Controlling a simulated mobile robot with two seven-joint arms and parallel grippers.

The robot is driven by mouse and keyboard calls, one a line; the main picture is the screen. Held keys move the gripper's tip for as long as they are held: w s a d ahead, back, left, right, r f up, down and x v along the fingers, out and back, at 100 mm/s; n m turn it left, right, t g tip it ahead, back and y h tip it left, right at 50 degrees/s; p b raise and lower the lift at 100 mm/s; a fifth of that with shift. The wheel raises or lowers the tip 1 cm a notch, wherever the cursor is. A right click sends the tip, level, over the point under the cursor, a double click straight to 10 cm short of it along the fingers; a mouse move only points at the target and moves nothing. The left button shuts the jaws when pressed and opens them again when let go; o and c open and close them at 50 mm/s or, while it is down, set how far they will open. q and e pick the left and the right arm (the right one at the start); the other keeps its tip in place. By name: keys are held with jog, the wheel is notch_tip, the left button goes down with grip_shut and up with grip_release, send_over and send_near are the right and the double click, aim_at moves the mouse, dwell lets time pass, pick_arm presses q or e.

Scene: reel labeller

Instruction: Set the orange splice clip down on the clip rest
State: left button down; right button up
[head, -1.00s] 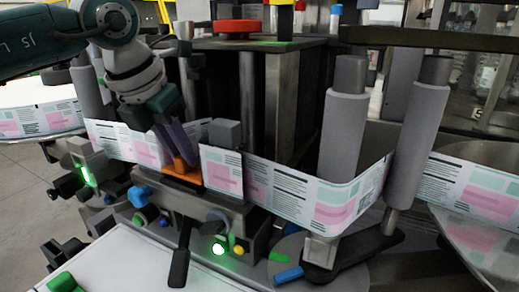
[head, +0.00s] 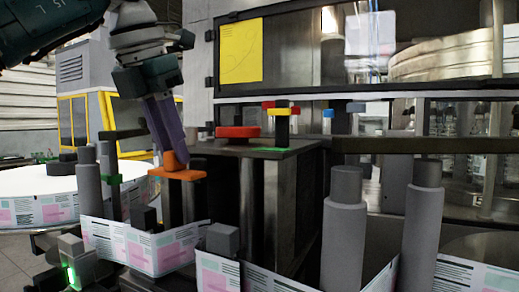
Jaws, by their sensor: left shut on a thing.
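The orange splice clip (head: 184,174) is a flat orange plate with a rounded knob on top. My left gripper (head: 170,152), with purple fingers, comes down from the upper left and is shut on the knob. The clip hangs level above the printed label web (head: 152,246), apart from it, in front of dark posts. To its right is a dark flat machine top (head: 307,146) with a green patch (head: 272,149); I cannot tell whether this is the clip rest. My right gripper is not in view.
A red disc (head: 237,131) and a black post with a yellow-and-red top (head: 282,111) stand on the machine top. Grey rollers (head: 345,235) rise at the front right. A grey block (head: 222,239) stands by the web. A glass-fronted cabinet fills the back.

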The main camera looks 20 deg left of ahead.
pick_arm(q)
jog(key=shift+s+f+p, duration=0.15)
jog(key=shift+f+p, duration=0.2)
jog(key=shift+f, duration=3.05)
jog(key=shift+s+f+p, duration=0.15)
jog(key=shift+f+p, duration=0.2)
jog(key=shift+f, duration=3)
jog(key=shift+f, duration=0.2)
jog(key=shift+f+b, duration=1.8)
jog(key=shift+f, duration=0.1)
jog(key=shift+f+b, duration=0.45)
jog(key=shift+b, duration=0.15)
jog(key=c, duration=0.7)
grip_release()
jog(key=shift+o, duration=0.2)
